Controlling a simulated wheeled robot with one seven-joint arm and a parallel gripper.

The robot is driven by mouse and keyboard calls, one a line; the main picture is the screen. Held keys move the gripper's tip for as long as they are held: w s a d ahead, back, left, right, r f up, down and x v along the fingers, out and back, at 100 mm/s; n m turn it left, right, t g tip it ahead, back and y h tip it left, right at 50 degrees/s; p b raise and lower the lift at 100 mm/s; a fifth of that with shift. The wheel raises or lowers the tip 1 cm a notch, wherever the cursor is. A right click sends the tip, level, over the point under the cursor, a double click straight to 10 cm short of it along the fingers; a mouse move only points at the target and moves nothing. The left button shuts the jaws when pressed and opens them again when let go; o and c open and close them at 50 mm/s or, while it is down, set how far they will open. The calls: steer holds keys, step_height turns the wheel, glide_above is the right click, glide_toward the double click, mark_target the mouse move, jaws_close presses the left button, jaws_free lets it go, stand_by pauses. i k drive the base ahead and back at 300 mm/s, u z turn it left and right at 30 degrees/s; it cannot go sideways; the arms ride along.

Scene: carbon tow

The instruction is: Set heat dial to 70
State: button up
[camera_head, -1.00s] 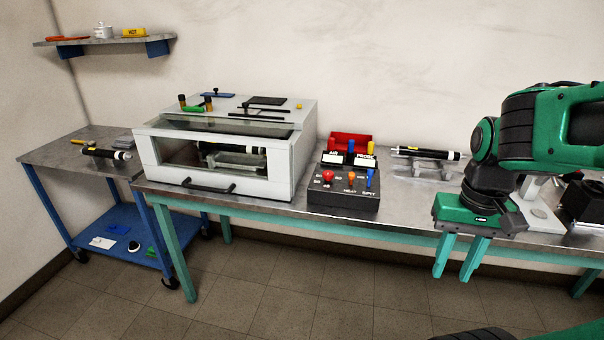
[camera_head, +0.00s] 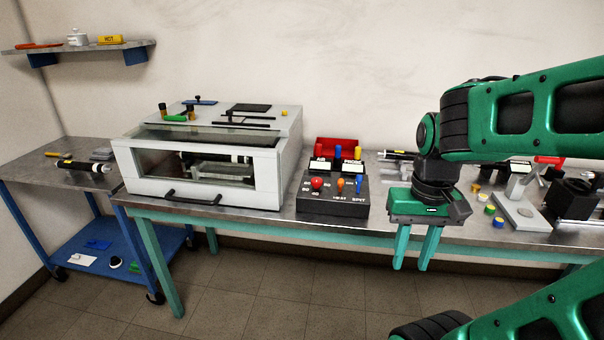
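The black control box (camera_head: 336,205) stands on the metal workbench, right of the white oven. It carries a red knob (camera_head: 317,183) at left with small numbers around it, an orange lever (camera_head: 340,185) over lettering that seems to read HEAT, and a blue lever (camera_head: 359,184) over SPIT. The dial's exact setting is too small to read. My gripper (camera_head: 412,263) points down in front of the bench edge, right of the box and apart from it. Its two teal fingers are parted with nothing between them.
The white oven (camera_head: 262,191) with a glass front stands left of the box. A panel with a red tray (camera_head: 337,145) stands behind the box. At right are a stand (camera_head: 520,210), small colored caps (camera_head: 489,209) and a black block. A blue cart (camera_head: 50,225) is at far left.

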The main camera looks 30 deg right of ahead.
mark_target(317, 182)
steer(key=i, duration=0.85)
steer(key=z, duration=0.05)
